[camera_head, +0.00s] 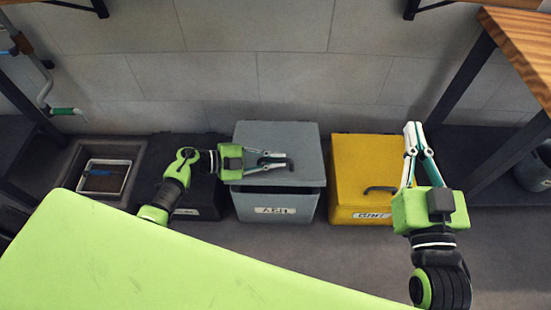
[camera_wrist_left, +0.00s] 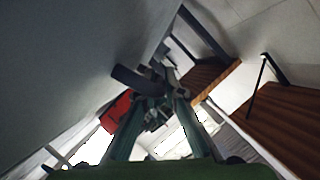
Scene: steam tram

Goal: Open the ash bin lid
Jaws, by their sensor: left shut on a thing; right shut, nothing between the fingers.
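The ash bin (camera_head: 275,208) is a grey box with a white label on its front, standing on the floor against the wall. Its grey lid (camera_head: 275,135) is tilted up a little at the front, with a dark gap below its front edge. My left gripper (camera_head: 288,162) is shut on the lid's dark handle, which also shows between the fingertips in the left wrist view (camera_wrist_left: 140,78). The lid fills the left of that view as a grey surface. My right gripper (camera_head: 411,126) is shut and empty, pointing up beside the yellow bin.
A yellow bin (camera_head: 358,165) with a dark handle stands right of the ash bin. A black box (camera_head: 200,190) stands left, partly behind my left arm. Farther left is a floor basin (camera_head: 103,178). A wooden bench (camera_head: 520,45) is at right. The floor in front is bare.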

